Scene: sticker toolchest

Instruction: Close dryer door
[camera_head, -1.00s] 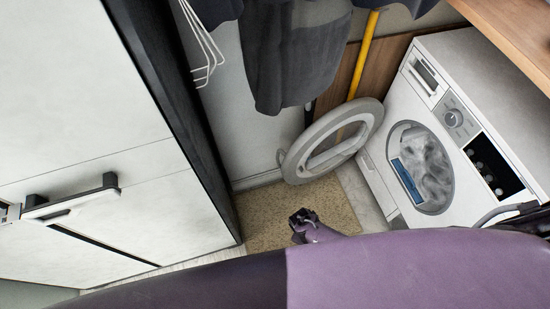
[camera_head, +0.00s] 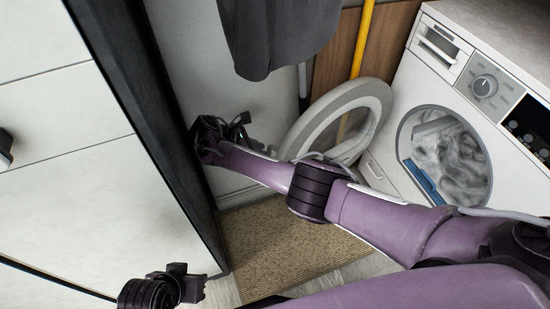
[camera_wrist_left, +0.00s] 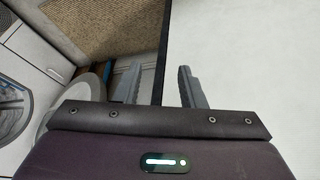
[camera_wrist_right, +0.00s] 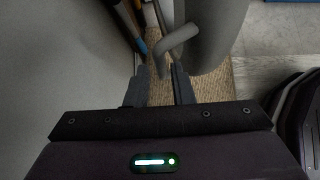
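The white dryer (camera_head: 412,95) stands at the right in the head view, with grey cloth inside its round opening. Its round door (camera_head: 318,118) stands swung open to the left of the opening. My right arm crosses in front of the door's lower part. My right gripper (camera_head: 236,130) is beyond the door's left side. In the right wrist view its fingers (camera_wrist_right: 158,88) are apart, close to the door's grey rim (camera_wrist_right: 213,38) and a hook-shaped piece; contact is unclear. My left gripper's fingers (camera_wrist_left: 160,88) are apart and empty. A dark part of my left arm shows low left in the head view.
A tall white cabinet (camera_head: 70,100) with a dark edge fills the left. A brown mat (camera_head: 275,245) covers the floor between. Dark cloth (camera_head: 275,35) hangs above the door, and a yellow pole (camera_head: 362,40) stands behind it. A wall is close to my right gripper.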

